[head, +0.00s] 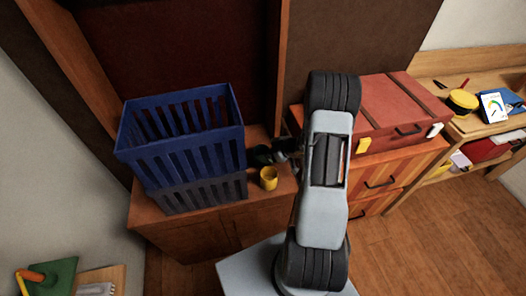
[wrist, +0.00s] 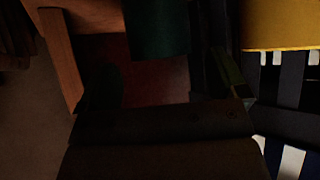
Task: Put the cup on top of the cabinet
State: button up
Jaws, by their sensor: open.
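A small yellow cup (head: 269,178) stands upright on a low wooden cabinet (head: 215,222) near its front edge, right of the baskets. My gripper (head: 272,154) is low over this cabinet, just behind the yellow cup, and partly hidden by my arm. In the dark wrist view my gripper (wrist: 165,82) is open. A dark green rounded thing (wrist: 156,28) shows ahead, between the finger directions; I cannot tell what it is or whether it is touched. A yellow surface (wrist: 282,25) at upper right may be the yellow cup.
A blue slatted basket (head: 185,160) sits in a grey basket (head: 205,195) left of the cup. An orange drawer cabinet (head: 395,172) stands to the right, with a red case (head: 390,110) on top. A cluttered desk (head: 465,125) is at far right. Wooden uprights rise behind.

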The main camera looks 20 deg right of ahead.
jog(key=v, duration=0.7)
notch_tip(320, 180, up, 16)
jog(key=w+m+h, duration=0.2)
jog(key=m+h, duration=0.2)
jog(key=h, duration=0.5)
jog(key=s+a+r+m+g+y, duration=0.1)
jog(key=s+a+r+g, duration=0.1)
jog(key=s+a, duration=0.6)
jog(key=s+a+r+m+g+y, duration=0.1)
jog(key=s+a+r+g+y, duration=0.1)
jog(key=s+a, duration=0.6)
jog(key=shift+s+r+m+g+p, duration=0.3)
jog(key=shift+r+g, duration=0.1)
jog(key=shift+r, duration=0.2)
